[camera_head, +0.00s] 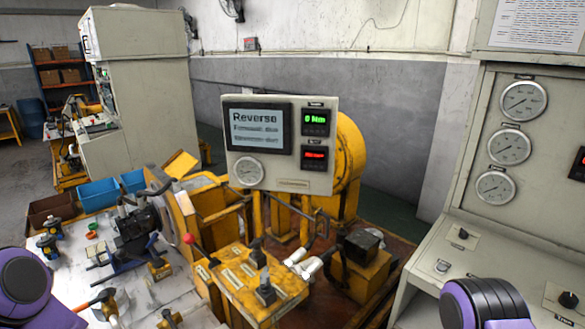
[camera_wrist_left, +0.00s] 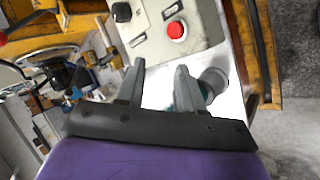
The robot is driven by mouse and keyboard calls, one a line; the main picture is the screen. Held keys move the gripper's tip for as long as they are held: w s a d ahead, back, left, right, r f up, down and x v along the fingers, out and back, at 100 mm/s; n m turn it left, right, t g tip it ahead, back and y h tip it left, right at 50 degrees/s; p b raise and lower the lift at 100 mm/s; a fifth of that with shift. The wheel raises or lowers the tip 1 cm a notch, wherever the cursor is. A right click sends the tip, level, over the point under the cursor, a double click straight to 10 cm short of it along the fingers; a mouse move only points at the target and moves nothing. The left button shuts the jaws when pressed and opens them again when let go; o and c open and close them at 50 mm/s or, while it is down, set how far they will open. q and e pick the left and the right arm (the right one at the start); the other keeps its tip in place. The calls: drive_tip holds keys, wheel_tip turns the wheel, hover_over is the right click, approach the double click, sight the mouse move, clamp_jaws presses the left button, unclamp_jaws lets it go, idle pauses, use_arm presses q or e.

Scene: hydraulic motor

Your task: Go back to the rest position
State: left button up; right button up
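My left gripper (camera_wrist_left: 161,76) shows in the left wrist view with its two grey fingers apart and nothing held between them. Beyond the fingers lies a white surface (camera_wrist_left: 160,92). A grey round part (camera_wrist_left: 214,78) is beside and partly behind the right finger. In the head view, a purple link of my left arm shows at the lower left, and its gripper is out of that picture. A purple link of my right arm shows at the lower right. My right gripper is not seen.
A grey box with a red button (camera_wrist_left: 176,30) is ahead of the left fingers. The head view shows a display panel (camera_head: 280,190), a yellow control block (camera_head: 245,285), a gauge cabinet (camera_head: 455,200), blue bins (camera_head: 98,194) and a hammer (camera_head: 97,301) on the cluttered workbench.

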use_arm(q)
drive_tip(key=s+a+f+m+g+y, duration=0.1)
drive_tip(key=s+a+f+m+g, duration=0.25)
drive_tip(key=s+m, duration=0.4)
drive_tip(key=s+a+f+m+g+y, duration=0.15)
drive_tip(key=s+f+m, duration=0.25)
drive_tip(key=s, duration=0.6)
wheel_tip(320, 180, down, 22)
drive_tip(key=a+b, duration=0.1)
drive_tip(key=b, duration=2.1)
drive_tip(key=shift+s+f, duration=0.25)
drive_tip(key=shift+s, duration=0.15)
